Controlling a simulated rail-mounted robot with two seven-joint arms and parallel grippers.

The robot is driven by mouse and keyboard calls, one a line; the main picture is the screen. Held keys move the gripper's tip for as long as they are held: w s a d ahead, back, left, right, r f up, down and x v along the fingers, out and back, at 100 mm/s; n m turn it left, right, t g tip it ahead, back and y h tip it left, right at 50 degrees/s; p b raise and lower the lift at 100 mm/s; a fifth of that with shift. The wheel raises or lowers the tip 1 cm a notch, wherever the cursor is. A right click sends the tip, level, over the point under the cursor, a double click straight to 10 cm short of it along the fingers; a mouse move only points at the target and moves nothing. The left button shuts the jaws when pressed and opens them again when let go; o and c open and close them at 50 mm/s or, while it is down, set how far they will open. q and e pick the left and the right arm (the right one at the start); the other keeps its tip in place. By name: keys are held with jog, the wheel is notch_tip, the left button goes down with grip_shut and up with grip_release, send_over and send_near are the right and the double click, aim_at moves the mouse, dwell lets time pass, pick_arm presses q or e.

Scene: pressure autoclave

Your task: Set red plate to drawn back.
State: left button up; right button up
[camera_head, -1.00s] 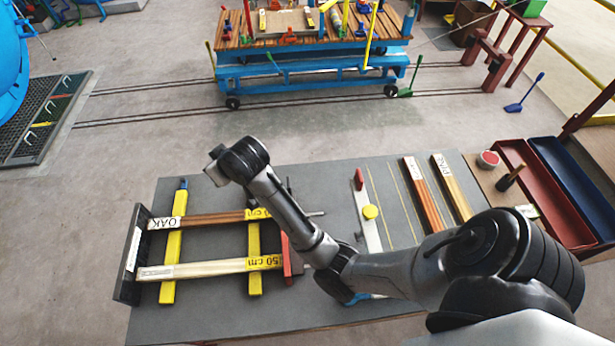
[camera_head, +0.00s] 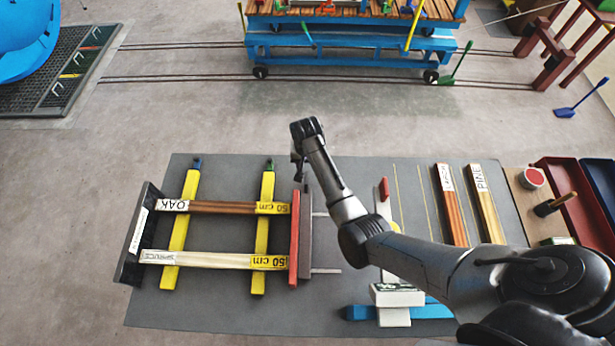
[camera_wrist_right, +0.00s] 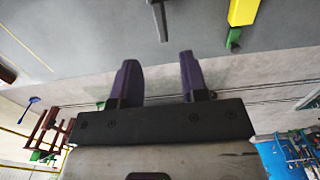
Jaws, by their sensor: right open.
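The red plate (camera_head: 294,238) is a narrow upright slab at the right ends of the oak board (camera_head: 215,207) and the spruce board (camera_head: 205,259). It appears to touch or nearly touch both ends. A dark grey block (camera_head: 306,235) stands just right of it, with two thin rods (camera_head: 327,271) running out to the right. My right gripper (camera_head: 298,180) is over the far end of the plate and block, pointing down. In the right wrist view its two purple fingers (camera_wrist_right: 158,72) are apart with nothing between them. My left gripper is out of view.
Two yellow bars (camera_head: 173,273) lie under the boards, and a black end plate (camera_head: 141,236) stands at their left. A white holder (camera_head: 396,294) and blue bar (camera_head: 430,312) lie to the right. Pine board (camera_head: 488,205) and red tray (camera_head: 566,190) are farther right.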

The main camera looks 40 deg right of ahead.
aim_at(307, 178)
notch_tip(307, 178, down, 10)
jog(key=shift+r+b, duration=0.25)
jog(key=shift+b, duration=0.55)
jog(key=shift+f, duration=0.45)
jog(key=c, duration=0.7)
grip_shut()
